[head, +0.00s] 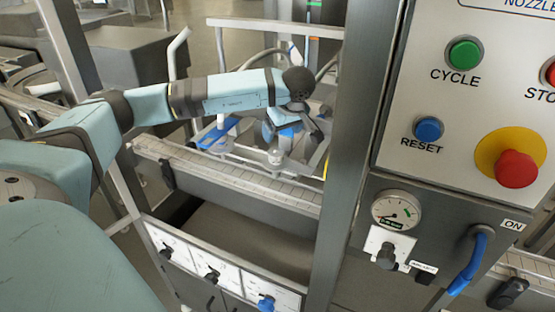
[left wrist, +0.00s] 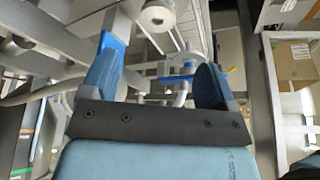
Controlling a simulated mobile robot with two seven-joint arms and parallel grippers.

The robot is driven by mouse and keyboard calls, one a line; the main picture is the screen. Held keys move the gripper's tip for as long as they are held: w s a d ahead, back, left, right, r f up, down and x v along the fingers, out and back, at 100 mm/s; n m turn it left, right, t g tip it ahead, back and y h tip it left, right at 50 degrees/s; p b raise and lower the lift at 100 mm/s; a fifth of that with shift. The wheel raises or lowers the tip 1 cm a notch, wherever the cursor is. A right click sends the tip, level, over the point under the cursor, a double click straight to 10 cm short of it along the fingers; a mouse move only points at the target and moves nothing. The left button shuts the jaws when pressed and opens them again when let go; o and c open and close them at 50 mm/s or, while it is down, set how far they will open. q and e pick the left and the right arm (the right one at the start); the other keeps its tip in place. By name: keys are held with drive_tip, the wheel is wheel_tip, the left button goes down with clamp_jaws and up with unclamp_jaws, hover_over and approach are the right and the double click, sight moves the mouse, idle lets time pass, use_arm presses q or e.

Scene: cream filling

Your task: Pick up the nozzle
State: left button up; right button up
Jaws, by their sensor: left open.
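My left gripper (head: 287,138) hangs down over the machine behind the frame post in the head view. In the left wrist view its two blue fingers (left wrist: 157,62) stand wide apart with nothing clamped between them. A small pale cylindrical part (head: 275,157), which may be the nozzle, stands just below the gripper at the conveyor's edge. A round whitish part (left wrist: 158,15) shows beyond the fingertips in the left wrist view; I cannot tell whether it is the same part. The fingers partly hide the fittings around it. My right gripper is out of view.
A conveyor rail (head: 230,175) runs below the gripper. A thick grey post (head: 350,150) stands close on its right. The control panel (head: 465,110) with buttons is further right. Blue and white fittings (head: 215,133) sit left of the gripper. A cardboard box (left wrist: 292,62) lies at right.

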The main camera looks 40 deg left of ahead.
sight(276, 151)
use_arm(q)
drive_tip(key=x, duration=0.5)
drive_tip(key=shift+a+f+p, duration=0.1)
drive_tip(key=shift+f+p, duration=0.15)
drive_tip(key=shift+p, duration=0.05)
drive_tip(key=x, duration=0.1)
drive_tip(key=p+x, duration=0.1)
drive_tip(key=x, duration=0.2)
drive_tip(key=shift+w+a+f+p, duration=0.1)
drive_tip(key=shift+w+f+p, duration=0.2)
drive_tip(key=shift+a+f, duration=0.2)
drive_tip(key=shift+f, duration=0.25)
drive_tip(key=shift+r, duration=0.1)
drive_tip(key=c, duration=1.1)
